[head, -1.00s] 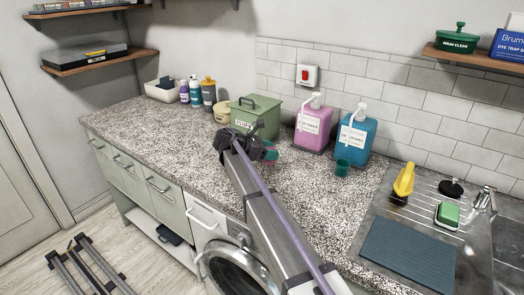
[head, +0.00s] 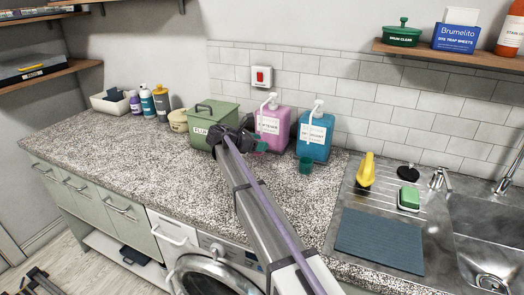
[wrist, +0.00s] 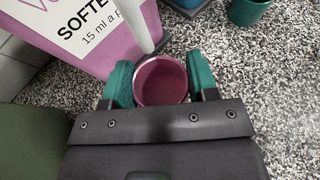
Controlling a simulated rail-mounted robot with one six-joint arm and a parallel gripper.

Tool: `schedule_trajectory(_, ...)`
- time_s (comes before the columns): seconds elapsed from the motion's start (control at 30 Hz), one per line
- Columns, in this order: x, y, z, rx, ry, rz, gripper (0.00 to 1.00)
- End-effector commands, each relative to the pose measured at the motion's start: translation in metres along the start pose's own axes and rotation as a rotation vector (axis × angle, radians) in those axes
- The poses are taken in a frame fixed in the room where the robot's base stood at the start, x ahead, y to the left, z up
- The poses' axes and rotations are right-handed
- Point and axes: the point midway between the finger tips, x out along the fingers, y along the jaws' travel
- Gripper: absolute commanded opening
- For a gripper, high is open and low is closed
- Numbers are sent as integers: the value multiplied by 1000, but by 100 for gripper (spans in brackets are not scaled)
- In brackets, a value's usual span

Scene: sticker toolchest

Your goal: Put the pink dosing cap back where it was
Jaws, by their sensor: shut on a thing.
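The pink dosing cap (wrist: 160,82) sits between the green fingers of my gripper (wrist: 161,86) in the wrist view, its open mouth facing the camera. My gripper is shut on it. In the head view my gripper (head: 257,144) is in front of the pink softener jug (head: 272,121), and the cap is hidden there. The wrist view shows the jug's labelled front (wrist: 82,30) just beyond the left finger, close to the cap. I cannot tell whether the cap touches the counter.
The blue jug (head: 315,146) stands to the right, with a teal cap (head: 306,165) in front of it. A green lidded box (head: 213,115) stands close on the left. The speckled counter (head: 130,150) is clear further left. The sink (head: 490,230) is at right.

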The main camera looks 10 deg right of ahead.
Motion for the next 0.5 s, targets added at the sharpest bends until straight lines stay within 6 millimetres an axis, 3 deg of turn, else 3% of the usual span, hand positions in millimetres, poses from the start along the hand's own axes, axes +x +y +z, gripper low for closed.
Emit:
schedule_trajectory(0.23,14,0,6,0,0,0,31)
schedule_trajectory(0.37,29,0,-28,-1,0,1,31)
schedule_trajectory(0.5,29,0,-28,-1,0,1,31)
